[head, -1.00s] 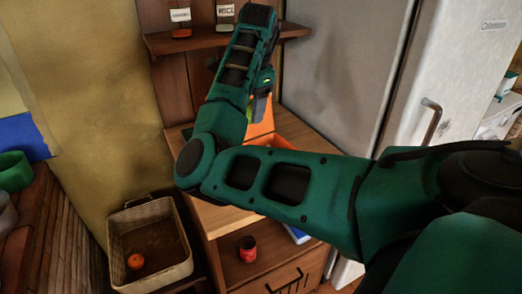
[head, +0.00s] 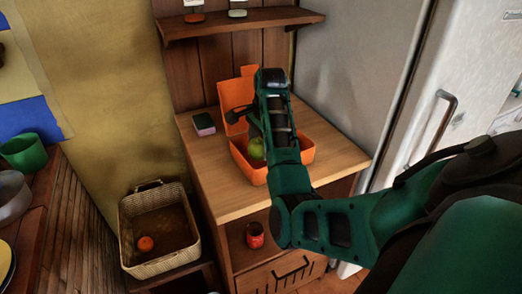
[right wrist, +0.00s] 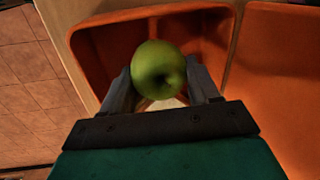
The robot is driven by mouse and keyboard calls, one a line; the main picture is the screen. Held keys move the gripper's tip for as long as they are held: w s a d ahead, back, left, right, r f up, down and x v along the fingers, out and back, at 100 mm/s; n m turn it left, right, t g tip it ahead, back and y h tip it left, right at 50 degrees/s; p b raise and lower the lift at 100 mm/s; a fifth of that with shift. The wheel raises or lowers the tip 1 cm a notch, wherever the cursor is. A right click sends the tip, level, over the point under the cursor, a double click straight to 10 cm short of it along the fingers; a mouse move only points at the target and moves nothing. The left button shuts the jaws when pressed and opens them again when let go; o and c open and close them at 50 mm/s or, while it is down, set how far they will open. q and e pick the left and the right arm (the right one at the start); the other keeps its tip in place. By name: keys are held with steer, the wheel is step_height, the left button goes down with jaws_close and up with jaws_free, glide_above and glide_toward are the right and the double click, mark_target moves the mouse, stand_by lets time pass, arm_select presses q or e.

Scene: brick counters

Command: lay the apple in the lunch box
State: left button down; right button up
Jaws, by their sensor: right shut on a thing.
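The green apple (head: 256,149) is between the fingers of my right gripper (head: 252,138), which is shut on it. In the right wrist view the apple (right wrist: 160,68) sits between both fingertips, with the orange inside of the lunch box (right wrist: 100,45) behind it. The lunch box (head: 305,156) is open on the wooden counter, its lid (head: 232,90) raised at the back left. The apple appears within the box's opening. I cannot tell whether it touches the bottom. My right arm hides part of the box. My left gripper is not in view.
A green and pink sponge (head: 204,124) lies left of the box on the wooden counter (head: 215,180). A shelf (head: 240,25) hangs above. A red can (head: 254,236) stands below. A basket (head: 150,265) holding an orange fruit (head: 146,243) is at lower left. The fridge stands right.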

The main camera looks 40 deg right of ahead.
steer(key=shift+f, duration=1.25)
steer(key=shift+f, duration=0.1)
steer(key=shift+f, duration=0.1)
steer(key=o, duration=1.1)
